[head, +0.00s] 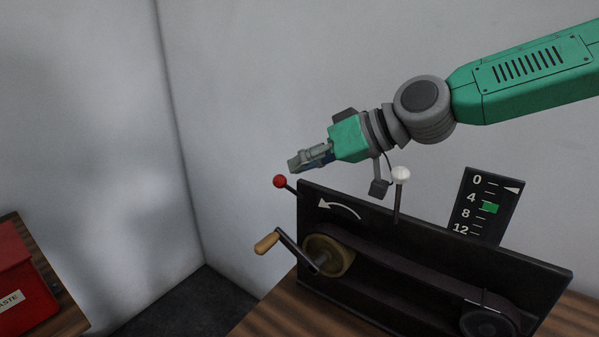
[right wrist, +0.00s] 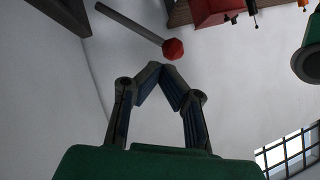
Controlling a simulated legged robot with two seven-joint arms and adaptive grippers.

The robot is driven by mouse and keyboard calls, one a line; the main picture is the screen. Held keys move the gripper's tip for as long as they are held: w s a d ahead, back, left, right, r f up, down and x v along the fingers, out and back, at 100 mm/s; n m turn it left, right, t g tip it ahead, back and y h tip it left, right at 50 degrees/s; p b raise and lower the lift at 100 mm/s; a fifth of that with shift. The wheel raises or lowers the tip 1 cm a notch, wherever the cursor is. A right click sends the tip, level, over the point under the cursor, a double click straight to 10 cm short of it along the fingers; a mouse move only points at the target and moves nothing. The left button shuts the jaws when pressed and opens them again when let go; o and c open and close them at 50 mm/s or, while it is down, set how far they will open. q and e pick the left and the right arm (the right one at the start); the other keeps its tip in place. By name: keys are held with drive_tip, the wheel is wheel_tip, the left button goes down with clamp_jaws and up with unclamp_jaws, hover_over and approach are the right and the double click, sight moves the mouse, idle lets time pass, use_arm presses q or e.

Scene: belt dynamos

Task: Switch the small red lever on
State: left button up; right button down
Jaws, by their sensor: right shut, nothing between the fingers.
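The small red lever (head: 280,181) has a red ball knob on a thin rod at the upper left corner of the black dynamo panel (head: 430,248). My right gripper (head: 292,165) is shut and empty, just above and slightly right of the red knob in the head view. In the right wrist view the red knob (right wrist: 173,49) on its grey rod lies just beyond the closed fingertips (right wrist: 156,66); a small gap shows between them. My left gripper is not in view.
A white-knobbed lever (head: 400,174) stands behind the panel. A crank with a wooden handle (head: 267,243) sticks out left, below the red knob. A scale plate (head: 484,206) rises at the right. A red box (head: 22,280) stands on a wooden table at the far left.

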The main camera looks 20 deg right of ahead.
wheel_tip(320, 180, up, 8)
drive_tip(key=shift+r, duration=0.15)
idle(0.4)
